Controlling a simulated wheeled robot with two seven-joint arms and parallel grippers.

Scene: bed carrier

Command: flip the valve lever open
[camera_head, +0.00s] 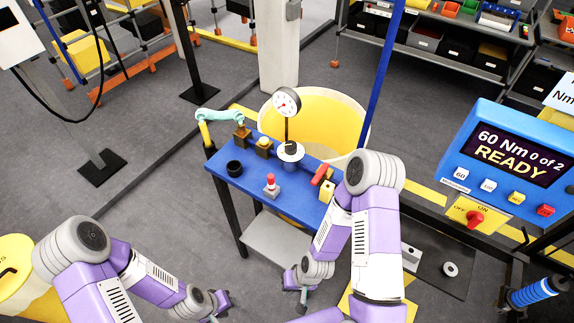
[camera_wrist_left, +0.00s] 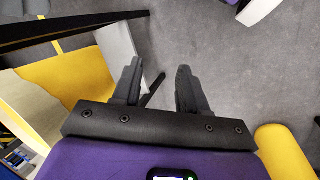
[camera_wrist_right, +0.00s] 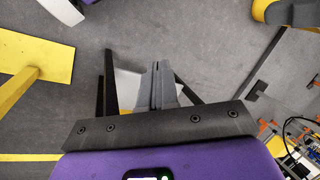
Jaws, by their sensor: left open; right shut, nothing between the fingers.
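A red lever (camera_head: 322,174) lies tilted over a small yellow block (camera_head: 327,191) at the right end of the blue bench (camera_head: 240,178). It looks like the valve lever, but its exact setting is too small to tell. My right upper arm passes close beside it in the head view. My left gripper (camera_head: 224,300) hangs low in front of the bench, away from the lever. The left wrist view shows its fingers (camera_wrist_left: 158,88) apart and empty. My right gripper (camera_head: 293,279) is also low in front of the bench. The right wrist view shows its fingers (camera_wrist_right: 160,84) together with nothing between.
A dial gauge (camera_head: 286,103), a red-topped fitting (camera_head: 271,187) and a black cup (camera_head: 234,168) stand on the bench. A yellow bin (camera_head: 340,113) is behind it. A control panel (camera_head: 510,170) reading "READY" stands at right.

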